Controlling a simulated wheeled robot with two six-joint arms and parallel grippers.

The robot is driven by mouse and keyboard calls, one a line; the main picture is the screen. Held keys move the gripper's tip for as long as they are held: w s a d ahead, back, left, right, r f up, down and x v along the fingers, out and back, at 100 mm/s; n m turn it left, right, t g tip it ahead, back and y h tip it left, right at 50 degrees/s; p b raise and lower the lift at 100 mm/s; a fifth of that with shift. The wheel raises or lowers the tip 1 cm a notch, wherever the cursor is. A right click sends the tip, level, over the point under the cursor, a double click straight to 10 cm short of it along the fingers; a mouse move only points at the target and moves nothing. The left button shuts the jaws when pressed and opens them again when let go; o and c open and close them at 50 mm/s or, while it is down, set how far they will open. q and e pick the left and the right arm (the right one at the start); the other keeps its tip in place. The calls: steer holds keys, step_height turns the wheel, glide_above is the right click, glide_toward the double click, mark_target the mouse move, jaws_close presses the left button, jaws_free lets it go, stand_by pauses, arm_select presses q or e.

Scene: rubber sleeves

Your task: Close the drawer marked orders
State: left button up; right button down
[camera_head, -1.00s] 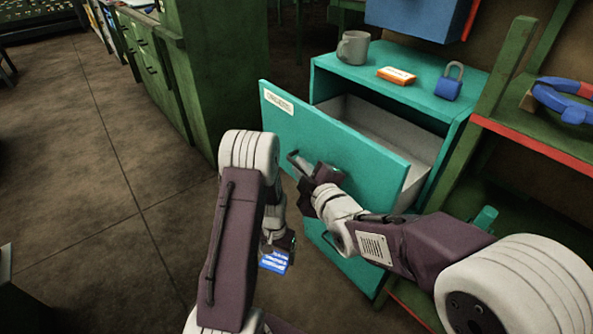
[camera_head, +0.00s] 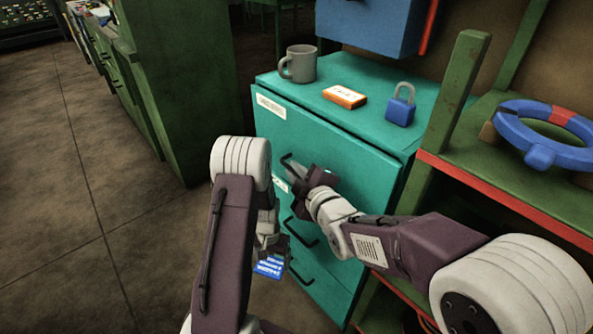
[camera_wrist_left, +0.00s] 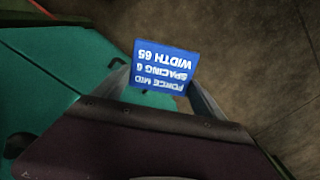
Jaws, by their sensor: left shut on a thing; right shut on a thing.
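The teal cabinet's top drawer (camera_head: 345,160) has its front flush, or nearly flush, with the cabinet; no interior shows. A white label (camera_head: 271,106) sits at its upper left, its writing too small to read. My right gripper (camera_head: 297,172) is shut on the drawer's dark bar handle (camera_head: 287,160), which it partly hides. My left gripper (camera_head: 272,250) is low in front of the cabinet, shut on a blue card (camera_head: 269,267). In the left wrist view the card (camera_wrist_left: 165,68) shows upside-down white text, between the left gripper's fingers (camera_wrist_left: 158,88).
On the cabinet top (camera_head: 290,85) stand a grey mug (camera_head: 301,65), an orange-and-white box (camera_head: 345,96) and a blue padlock (camera_head: 400,108). A green shelf (camera_head: 480,145) with a blue ring (camera_head: 540,155) is at right. Lower drawers have dark handles (camera_head: 301,233). Floor at left is clear.

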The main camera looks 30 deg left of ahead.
steer(key=shift+w+d, duration=0.1)
steer(key=shift+w, duration=0.05)
steer(key=c, duration=1.8)
jaws_free()
steer(key=shift+d, duration=0.1)
steer(key=shift+o, duration=0.2)
arm_select(q)
step_height(320, 180, up, 3)
steer(key=p, duration=0.3)
steer(key=shift+r, duration=0.1)
arm_select(e)
steer(key=v, duration=1.2)
